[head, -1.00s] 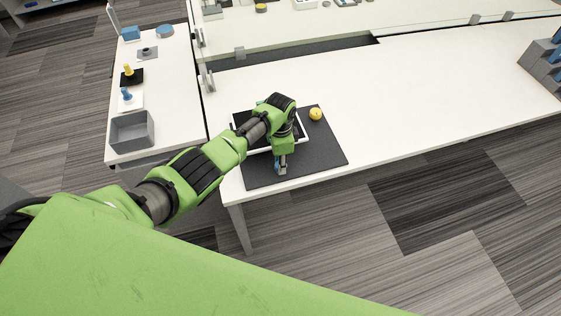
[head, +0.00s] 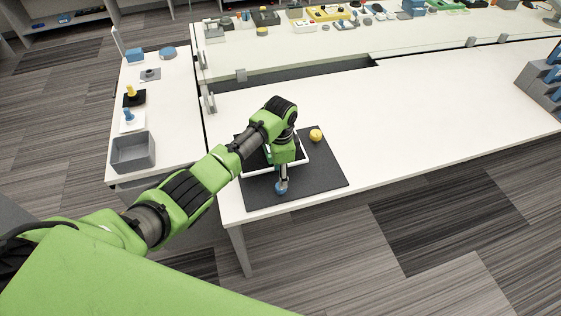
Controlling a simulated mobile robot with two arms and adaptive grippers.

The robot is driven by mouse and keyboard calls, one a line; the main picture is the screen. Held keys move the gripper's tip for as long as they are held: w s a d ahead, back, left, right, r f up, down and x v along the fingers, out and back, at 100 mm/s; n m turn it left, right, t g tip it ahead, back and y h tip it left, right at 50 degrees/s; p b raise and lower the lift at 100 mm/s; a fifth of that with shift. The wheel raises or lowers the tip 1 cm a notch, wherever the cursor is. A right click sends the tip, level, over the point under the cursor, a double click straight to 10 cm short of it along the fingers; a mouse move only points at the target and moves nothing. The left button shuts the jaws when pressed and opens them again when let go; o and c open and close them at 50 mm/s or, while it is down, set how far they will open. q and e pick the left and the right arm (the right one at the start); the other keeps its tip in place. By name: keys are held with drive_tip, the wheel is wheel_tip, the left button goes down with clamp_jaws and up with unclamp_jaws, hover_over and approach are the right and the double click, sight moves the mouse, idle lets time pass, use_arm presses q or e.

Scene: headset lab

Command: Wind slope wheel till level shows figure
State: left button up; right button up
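My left gripper (head: 282,184) points down over the front part of a dark mat (head: 325,178) on the white table. A white-framed dark device (head: 303,160) lies on the mat, mostly hidden behind my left arm. A round yellow knob (head: 316,135) is at the mat's back right. No level reading can be made out. My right gripper is out of view.
A side table at left holds a grey open bin (head: 133,152), a blue-topped piece (head: 129,118) and a yellow-topped piece (head: 131,93). A grey rack (head: 541,82) stands at the far right. The table right of the mat is clear (head: 430,125).

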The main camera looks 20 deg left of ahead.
use_arm(q)
wheel_tip(320, 180, up, 6)
idle(0.6)
